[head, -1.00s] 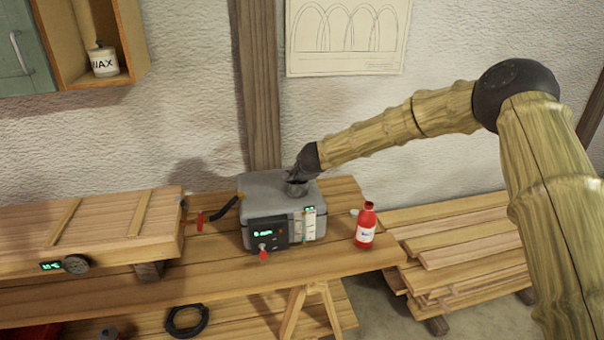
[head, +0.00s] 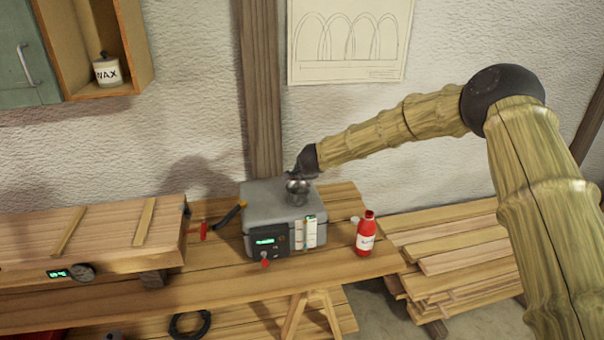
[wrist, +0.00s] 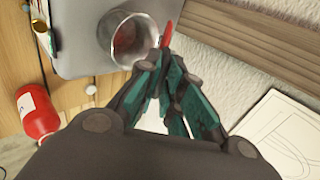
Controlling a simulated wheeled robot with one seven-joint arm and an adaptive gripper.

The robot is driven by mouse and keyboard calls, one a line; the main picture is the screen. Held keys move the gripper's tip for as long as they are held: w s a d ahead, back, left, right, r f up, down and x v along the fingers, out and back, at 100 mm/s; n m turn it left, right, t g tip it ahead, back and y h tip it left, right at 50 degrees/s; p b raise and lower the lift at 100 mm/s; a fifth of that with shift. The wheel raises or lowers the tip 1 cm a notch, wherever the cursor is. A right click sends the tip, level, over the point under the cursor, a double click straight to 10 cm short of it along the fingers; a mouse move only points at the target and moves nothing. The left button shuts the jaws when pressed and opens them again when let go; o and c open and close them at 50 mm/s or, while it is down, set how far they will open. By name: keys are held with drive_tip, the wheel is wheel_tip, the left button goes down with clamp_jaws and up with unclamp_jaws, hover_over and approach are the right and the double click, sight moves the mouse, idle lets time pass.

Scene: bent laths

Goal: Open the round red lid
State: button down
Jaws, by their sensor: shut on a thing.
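The round red lid (wrist: 168,34) shows as a thin red edge at my fingertips in the wrist view, tilted up beside a round metal neck. The neck (wrist: 127,40) looks open, with a reddish-brown inside; it stands on the grey box and also shows in the head view (head: 297,195). My gripper (wrist: 165,68) is shut on the lid. In the head view, my gripper (head: 296,176) is just above and behind the neck, and I cannot make out the lid there. Whether the lid is still joined to the neck is hidden.
The grey box (head: 262,196) with a green display stands on the wooden bench (head: 210,272). A red bottle (head: 366,234) stands right of it, a black-handled tool (head: 228,214) lies left. A long wooden box (head: 100,235) fills the bench's left. The wall is close behind.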

drive_tip(key=shift+w+a+r+p, duration=0.2)
drive_tip(key=shift+w+r+p, duration=0.65)
drive_tip(key=shift+r, duration=0.1)
drive_tip(key=shift+w+a+r+p, duration=0.15)
drive_tip(key=shift+w+r+p, duration=0.55)
drive_tip(key=shift+w+r, duration=0.2)
drive_tip(key=shift+w+a+r, duration=0.2)
drive_tip(key=shift+w+r, duration=0.1)
drive_tip(key=shift+w, duration=0.4)
drive_tip(key=shift+w+a+r, duration=0.15)
drive_tip(key=shift+w+r, duration=0.1)
drive_tip(key=shift+w, duration=0.4)
drive_tip(key=w, duration=0.1)
drive_tip(key=w+a, duration=0.1)
drive_tip(key=w, duration=0.1)
drive_tip(key=shift+w+r, duration=0.15)
drive_tip(key=shift+w, duration=0.1)
drive_tip(key=w, duration=0.2)
drive_tip(key=w+a, duration=0.1)
drive_tip(key=shift+w+f, duration=0.25)
drive_tip(key=shift+f, duration=0.1)
